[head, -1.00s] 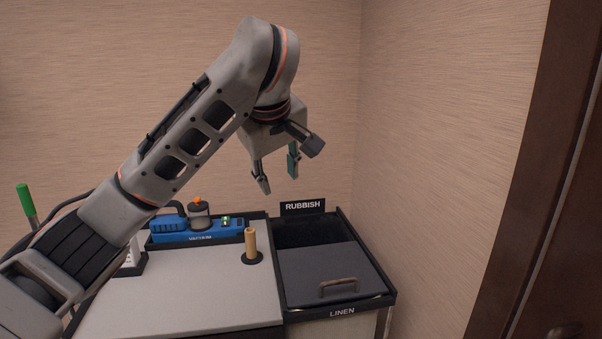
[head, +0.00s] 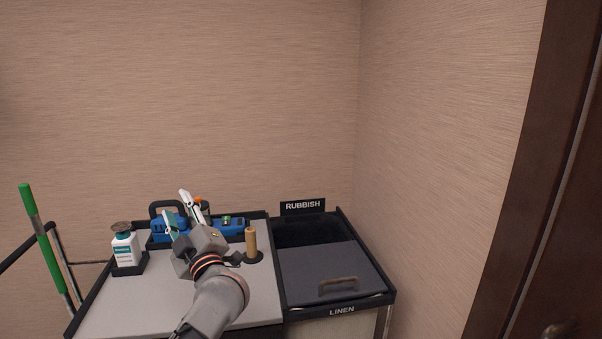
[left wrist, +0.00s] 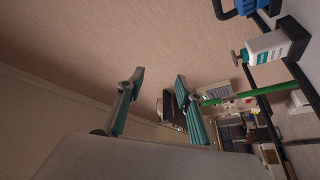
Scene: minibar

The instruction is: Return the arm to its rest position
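My left gripper (head: 178,212) is over the left half of the cart's grey top in the head view, its fingers pointing up and away. Its two fingers stand apart in the left wrist view (left wrist: 158,92), with nothing between them. My left arm comes in from the bottom edge of the head view and hides part of the cart top. My right gripper is in neither view.
The cart top (head: 130,300) holds a white bottle (head: 125,246), a blue machine (head: 232,226) and a wooden peg (head: 250,241). A lidded linen bin (head: 325,272) with a rubbish sign (head: 303,207) is at right. A green-handled pole (head: 45,245) stands at left.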

